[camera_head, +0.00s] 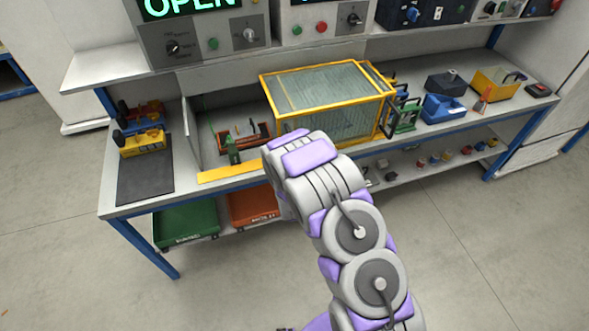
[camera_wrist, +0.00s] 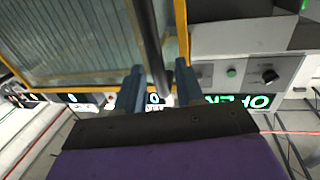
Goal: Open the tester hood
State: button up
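The tester hood is a clear box with a yellow frame (camera_head: 328,88) on the bench. It stands over the right part of a pale tester bay, whose left part is uncovered. In the wrist view the hood's ribbed clear panel and yellow edge (camera_wrist: 85,40) fill the upper left. A dark round bar (camera_wrist: 150,45) runs down between the two blue-grey fingers of my gripper (camera_wrist: 160,88). The fingers are apart, with a gap visible beside the bar. In the head view my arm reaches to the hood's front and hides its lower left corner and the gripper.
The bay's uncovered part holds a small fixture (camera_head: 235,145). A yellow device (camera_head: 142,142) on a dark mat lies at left. Blue and yellow bins (camera_head: 443,108) stand right of the hood. The shelf above carries a console with a green OPEN display (camera_head: 190,5). Green and orange trays sit below.

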jog(key=s+p, duration=0.5)
jog(key=s, duration=1)
jog(key=shift+s+d, duration=0.25)
jog(key=shift+d, duration=0.2)
